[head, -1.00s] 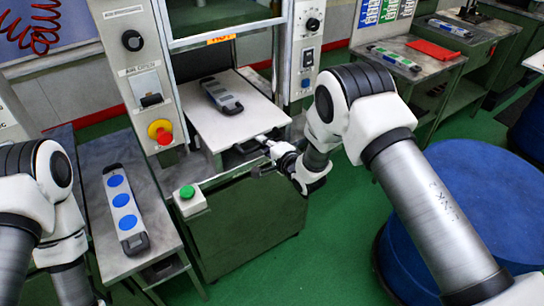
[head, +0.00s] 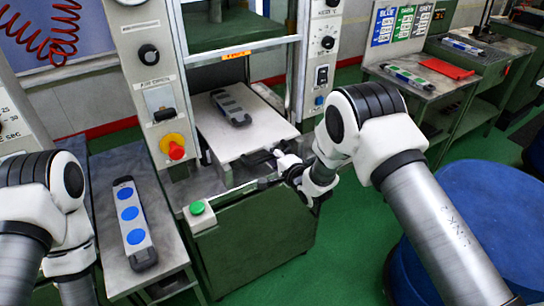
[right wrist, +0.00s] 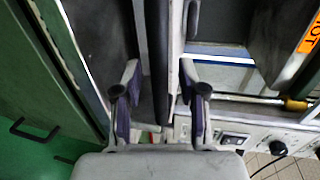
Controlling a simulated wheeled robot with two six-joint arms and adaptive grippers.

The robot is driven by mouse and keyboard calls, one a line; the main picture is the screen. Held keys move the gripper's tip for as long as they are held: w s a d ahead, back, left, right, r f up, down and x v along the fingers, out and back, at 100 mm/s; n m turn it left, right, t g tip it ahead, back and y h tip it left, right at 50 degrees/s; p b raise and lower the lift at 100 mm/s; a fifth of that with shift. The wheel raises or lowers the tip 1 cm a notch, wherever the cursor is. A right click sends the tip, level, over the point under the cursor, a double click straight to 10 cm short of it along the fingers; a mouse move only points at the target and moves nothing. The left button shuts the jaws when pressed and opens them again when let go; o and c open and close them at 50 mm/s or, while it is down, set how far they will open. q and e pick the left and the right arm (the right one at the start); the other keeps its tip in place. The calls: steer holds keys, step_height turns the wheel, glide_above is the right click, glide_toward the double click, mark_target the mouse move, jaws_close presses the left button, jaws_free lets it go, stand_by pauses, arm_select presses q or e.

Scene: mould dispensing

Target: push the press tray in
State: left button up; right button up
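The press tray (head: 225,145) is a pale flat plate drawn out of the press towards me, with a grey mould (head: 232,107) lying on it. A dark handle (head: 258,158) is at its front edge. My right gripper (head: 279,156) is at this handle. In the right wrist view my right fingers (right wrist: 160,95) stand apart, one on each side of a dark bar (right wrist: 157,50) that looks like the handle. I see gaps beside the bar; whether anything touches is unclear. My left arm shows at the left edge, but its gripper is out of view.
The press frame has posts on both sides of the tray, with a red knob (head: 174,149) on the left panel. A green button box (head: 198,214) stands at the front. A side table (head: 166,220) holds a mould with blue discs (head: 130,214). Blue drums (head: 480,235) stand right.

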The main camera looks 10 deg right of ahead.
steer(key=shift+s, duration=0.1)
steer(key=v, duration=1.2)
